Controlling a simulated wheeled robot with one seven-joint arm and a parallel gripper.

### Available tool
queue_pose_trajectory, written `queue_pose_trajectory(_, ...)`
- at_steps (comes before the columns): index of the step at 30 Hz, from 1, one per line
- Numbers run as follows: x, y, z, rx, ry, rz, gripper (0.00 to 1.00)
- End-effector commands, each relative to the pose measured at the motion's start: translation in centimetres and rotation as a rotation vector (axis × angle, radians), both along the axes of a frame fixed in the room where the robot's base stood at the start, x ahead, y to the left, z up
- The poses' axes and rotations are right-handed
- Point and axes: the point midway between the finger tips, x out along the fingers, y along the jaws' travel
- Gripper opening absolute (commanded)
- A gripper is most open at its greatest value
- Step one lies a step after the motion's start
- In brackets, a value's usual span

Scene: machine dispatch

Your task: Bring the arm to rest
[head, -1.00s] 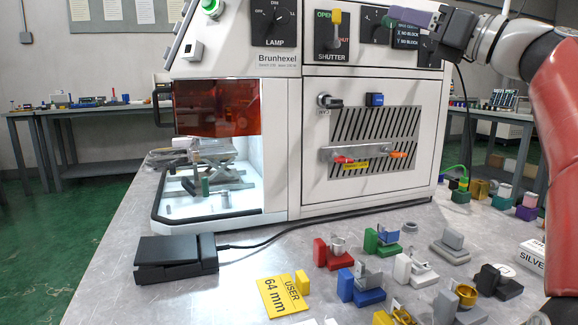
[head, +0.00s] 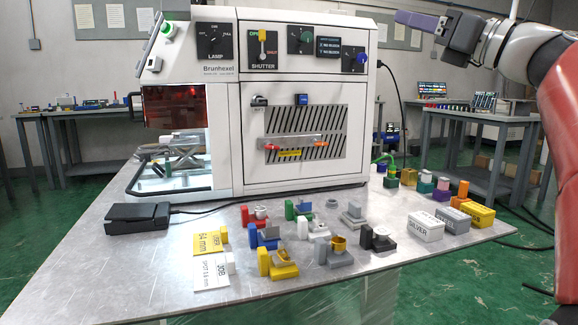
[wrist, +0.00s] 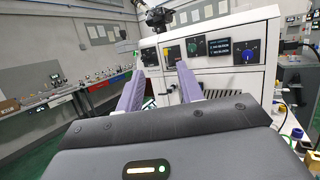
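My arm is raised at the right of the head view, with its red link at the right edge. My gripper (head: 402,18) points left, high above the table, with its purple fingers just right of the machine's upper corner in the picture. In the wrist view the two purple fingers (wrist: 160,75) stand wide apart with nothing between them. The gripper is open and touches nothing that I can see. The white Brunhexel machine (head: 220,92) stands on the metal table (head: 130,270); its control panel also shows beyond the fingers in the wrist view (wrist: 222,48).
Several coloured holders, such as a yellow one (head: 283,270), lie on the table's front half. Labelled boxes, including a white one (head: 426,229), stand at its right. A black pedal (head: 137,218) sits at the left.

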Motion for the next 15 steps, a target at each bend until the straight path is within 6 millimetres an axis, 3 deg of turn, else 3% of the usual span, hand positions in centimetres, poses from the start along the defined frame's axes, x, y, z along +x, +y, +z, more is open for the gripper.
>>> queue_pose_trajectory(8,0.8,2.5,-3.5,-0.174,0.008,-0.071,0.37)
queue_pose_trajectory(15,0.9,5.6,-9.0,-0.444,0.005,-0.136,0.37)
